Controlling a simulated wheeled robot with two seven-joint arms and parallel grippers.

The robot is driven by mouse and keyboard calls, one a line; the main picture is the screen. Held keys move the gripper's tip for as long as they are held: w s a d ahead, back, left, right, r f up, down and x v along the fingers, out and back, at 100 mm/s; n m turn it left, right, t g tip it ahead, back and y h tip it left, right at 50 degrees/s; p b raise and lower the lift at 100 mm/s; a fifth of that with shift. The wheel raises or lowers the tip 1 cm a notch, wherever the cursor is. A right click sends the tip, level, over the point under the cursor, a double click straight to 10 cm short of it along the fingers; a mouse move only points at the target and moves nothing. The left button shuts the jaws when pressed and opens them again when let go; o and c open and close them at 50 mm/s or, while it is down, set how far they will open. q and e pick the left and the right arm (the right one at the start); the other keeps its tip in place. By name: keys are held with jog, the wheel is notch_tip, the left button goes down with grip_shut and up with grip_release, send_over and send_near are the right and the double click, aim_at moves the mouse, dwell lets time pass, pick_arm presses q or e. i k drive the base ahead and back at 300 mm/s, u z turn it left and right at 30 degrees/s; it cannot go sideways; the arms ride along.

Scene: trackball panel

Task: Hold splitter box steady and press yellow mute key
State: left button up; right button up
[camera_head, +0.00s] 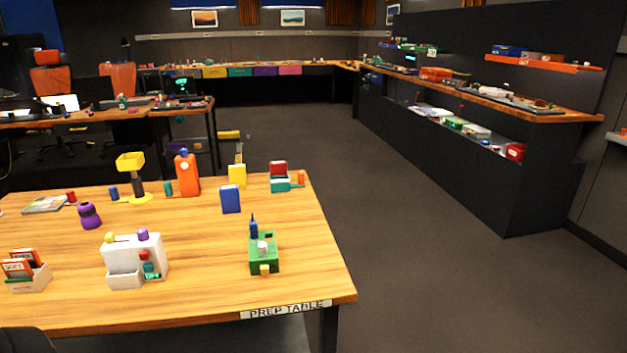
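A green box (264,256) stands on the right part of the wooden table. It has a yellow key (264,269) low on its front, a white knob on top and a dark blue upright piece at its back. A white box (120,258) stands to its left, with a yellow knob (111,237) and a purple knob on top and red and green parts on its front. No readable label shows which one is the splitter box. Neither of my grippers is in view.
The table (200,300) carries a "PREP TABLE" label. Behind the boxes stand an orange bottle (187,176), a blue block (230,199) and a yellow block (237,175). A card holder (27,275) is at left. The wood between the two boxes is clear.

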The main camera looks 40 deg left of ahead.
aim_at(265, 268)
jog(key=i, duration=3)
jog(key=u, duration=4.05)
